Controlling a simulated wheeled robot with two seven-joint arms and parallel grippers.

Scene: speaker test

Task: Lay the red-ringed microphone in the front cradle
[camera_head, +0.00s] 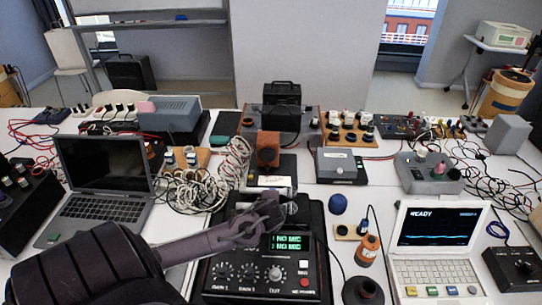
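My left arm reaches in from the bottom left, and its dark gripper (276,213) is over the back edge of the black recorder box (262,280). The fingers are dark and overlap, so I cannot tell whether they are open or shut. A small greyish round thing (291,208) shows just right of the fingertips; I cannot tell whether it is a microphone or whether it touches them. The recorder's green display reads "NO MIC" on two lines. I cannot make out a red ring or the front cradle; the arm hides part of this area. My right gripper is not in view.
An open laptop (105,180) stands at left, beside tangled white cables (205,185). A white instrument (438,240) reading "READY" is farther right. Little white tabletop (385,205) is free.

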